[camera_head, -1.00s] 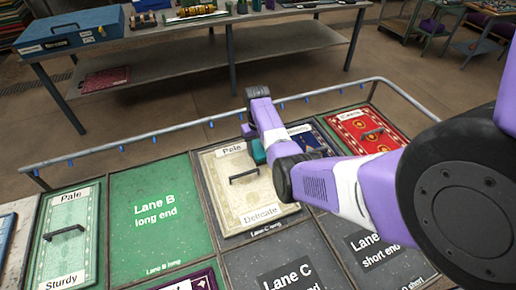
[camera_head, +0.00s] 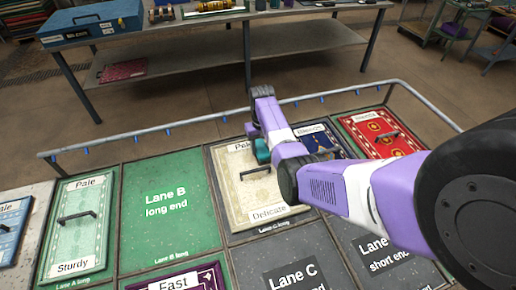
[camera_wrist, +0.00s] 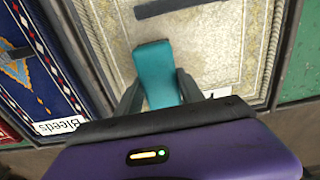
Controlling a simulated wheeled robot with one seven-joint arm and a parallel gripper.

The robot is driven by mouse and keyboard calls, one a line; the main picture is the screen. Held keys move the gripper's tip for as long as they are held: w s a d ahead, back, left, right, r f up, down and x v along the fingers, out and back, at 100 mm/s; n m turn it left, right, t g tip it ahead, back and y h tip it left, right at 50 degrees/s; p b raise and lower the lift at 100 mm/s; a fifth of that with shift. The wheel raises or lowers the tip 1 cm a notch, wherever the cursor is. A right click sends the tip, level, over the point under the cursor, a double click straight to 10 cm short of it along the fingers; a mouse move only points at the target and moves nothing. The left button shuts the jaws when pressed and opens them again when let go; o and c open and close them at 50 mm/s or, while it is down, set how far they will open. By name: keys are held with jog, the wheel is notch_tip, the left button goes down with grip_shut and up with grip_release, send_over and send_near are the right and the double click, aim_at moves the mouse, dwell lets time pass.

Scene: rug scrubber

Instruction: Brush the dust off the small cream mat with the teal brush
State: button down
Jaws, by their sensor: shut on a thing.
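The small cream mat (camera_head: 240,199) carries "Pale" and "Delicate" labels and a dark handle (camera_head: 255,171) near its middle. It lies in the "Lane C long" bay and also fills much of the wrist view (camera_wrist: 215,45). The teal brush (camera_head: 262,151) is at the mat's far right part. In the wrist view the teal brush (camera_wrist: 155,70) sits between my gripper's two dark fingers (camera_wrist: 157,92), which are shut on it. The brush is over the mat; I cannot tell whether it touches. My arm hides part of the mat's right side in the head view.
A green "Lane B long end" bay (camera_head: 161,230) is bare to the left, beyond which lies a green "Sturdy" mat (camera_head: 75,245). A blue mat (camera_head: 325,136) and a red mat (camera_head: 378,130) lie to the right. A rail (camera_head: 200,130) runs behind the bays.

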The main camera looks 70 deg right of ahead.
jog(key=shift+s+d, duration=0.75)
jog(key=shift+s, duration=0.15)
jog(key=shift+s+d, duration=0.7)
jog(key=shift+s, duration=0.2)
jog(key=shift+w+a+f, duration=0.15)
jog(key=shift+w+a, duration=2)
jog(key=shift+w, duration=0.3)
jog(key=shift+s+d+r, duration=0.2)
jog(key=shift+s+d, duration=1.95)
jog(key=shift+s, duration=0.3)
jog(key=shift+w+a+f, duration=0.15)
jog(key=shift+w+a, duration=0.85)
jog(key=shift+w, duration=0.15)
jog(key=shift+w+a+f, duration=0.1)
jog(key=shift+w+a, duration=0.85)
jog(key=shift+w, duration=0.15)
jog(key=shift+w+a+f, duration=0.15)
jog(key=shift+w+a, duration=0.05)
jog(key=shift+a, duration=0.05)
jog(key=shift+d+r, duration=0.1)
jog(key=shift+r, duration=3.05)
